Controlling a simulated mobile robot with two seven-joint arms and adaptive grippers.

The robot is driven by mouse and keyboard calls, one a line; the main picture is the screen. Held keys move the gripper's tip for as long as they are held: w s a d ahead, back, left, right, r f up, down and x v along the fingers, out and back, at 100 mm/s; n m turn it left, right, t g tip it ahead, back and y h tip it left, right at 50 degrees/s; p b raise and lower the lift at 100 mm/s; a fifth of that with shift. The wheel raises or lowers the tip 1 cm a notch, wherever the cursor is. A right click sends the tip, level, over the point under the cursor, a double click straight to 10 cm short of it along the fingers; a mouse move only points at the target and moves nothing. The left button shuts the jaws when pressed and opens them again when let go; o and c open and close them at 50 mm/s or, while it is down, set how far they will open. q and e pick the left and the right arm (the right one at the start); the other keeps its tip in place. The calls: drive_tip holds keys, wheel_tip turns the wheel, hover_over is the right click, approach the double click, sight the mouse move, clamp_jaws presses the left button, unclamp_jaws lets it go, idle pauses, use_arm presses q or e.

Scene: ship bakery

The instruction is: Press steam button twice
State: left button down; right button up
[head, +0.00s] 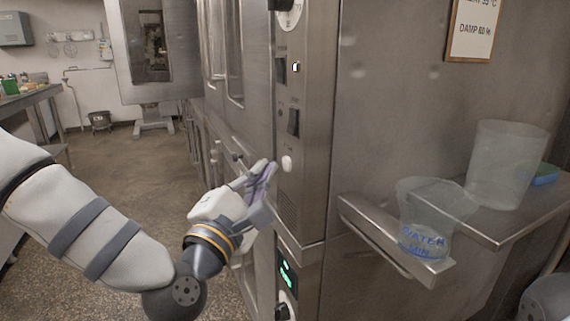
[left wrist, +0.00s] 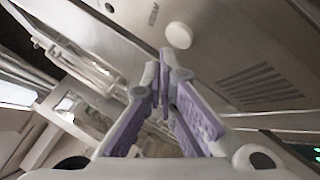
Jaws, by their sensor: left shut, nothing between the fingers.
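The likely steam button is a round white button (head: 287,163) on the narrow steel control panel, below a dark rocker switch (head: 293,121). My left gripper (head: 268,168) is shut and empty, with its fingertips just left of the white button in the head view. In the left wrist view the white button (left wrist: 179,35) lies just beyond and slightly right of the closed fingertips (left wrist: 166,56). A small gap shows between tips and button there. The button's label is too small to read. My right gripper is not in view.
A green display (head: 287,268) and a knob (head: 284,310) sit lower on the panel. Open floor (head: 125,170) lies to the left.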

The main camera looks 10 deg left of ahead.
use_arm(q)
drive_tip(key=shift+w+d, duration=0.25)
drive_tip(key=shift+d, duration=0.1)
drive_tip(key=shift+w+d, duration=0.2)
drive_tip(key=shift+d, duration=0.1)
idle(0.7)
drive_tip(key=shift+s+a+r, duration=0.1)
drive_tip(key=shift+s+a, duration=0.35)
drive_tip(key=shift+a, duration=0.15)
